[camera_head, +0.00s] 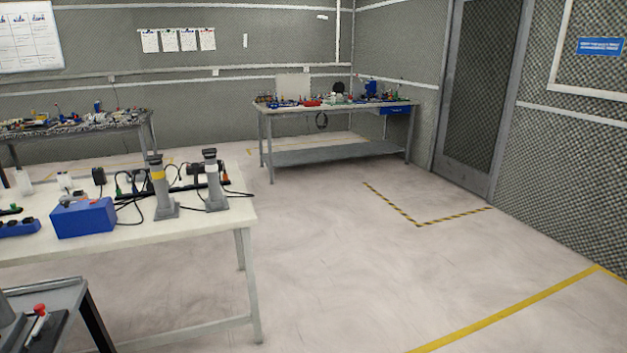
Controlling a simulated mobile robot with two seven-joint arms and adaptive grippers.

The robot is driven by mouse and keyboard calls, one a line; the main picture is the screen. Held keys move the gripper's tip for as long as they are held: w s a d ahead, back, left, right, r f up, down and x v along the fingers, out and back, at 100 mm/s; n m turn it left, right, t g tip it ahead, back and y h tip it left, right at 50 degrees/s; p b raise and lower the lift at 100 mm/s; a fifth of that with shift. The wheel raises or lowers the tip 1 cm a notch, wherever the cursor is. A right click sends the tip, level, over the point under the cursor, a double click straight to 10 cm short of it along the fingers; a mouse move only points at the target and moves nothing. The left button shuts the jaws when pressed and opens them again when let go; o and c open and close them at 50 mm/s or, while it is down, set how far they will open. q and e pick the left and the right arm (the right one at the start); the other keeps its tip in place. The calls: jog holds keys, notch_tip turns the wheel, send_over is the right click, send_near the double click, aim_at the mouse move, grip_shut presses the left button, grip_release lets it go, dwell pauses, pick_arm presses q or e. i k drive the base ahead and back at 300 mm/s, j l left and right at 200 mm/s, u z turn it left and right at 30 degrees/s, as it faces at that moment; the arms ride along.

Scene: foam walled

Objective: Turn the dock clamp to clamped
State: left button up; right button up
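I cannot tell for sure which thing is the dock clamp. At the lower left, a dark fixture with a small red-tipped lever (40,312) sits on a grey trolley top (58,293), partly cut off by the picture edge. On the white table (185,235), two grey upright posts on flat bases stand near the right end: one with a yellow band (159,190), one with a white band (213,182). Whether anything is clamped does not show. Neither of my grippers is in view.
A blue box (83,219), black adapters and cables lie on the white table. A cluttered workbench (335,107) stands at the back, another bench (75,128) at the left. The floor right of the white table is open, with yellow and striped lines. A grey door (482,90) is at the right.

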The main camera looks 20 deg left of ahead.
aim_at(37, 336)
jog(key=i+j+u, duration=0.1)
jog(key=u, duration=0.4)
jog(key=i+u, duration=0.3)
jog(key=u, duration=0.15)
jog(key=i+l+u, duration=0.15)
jog(key=u, duration=0.35)
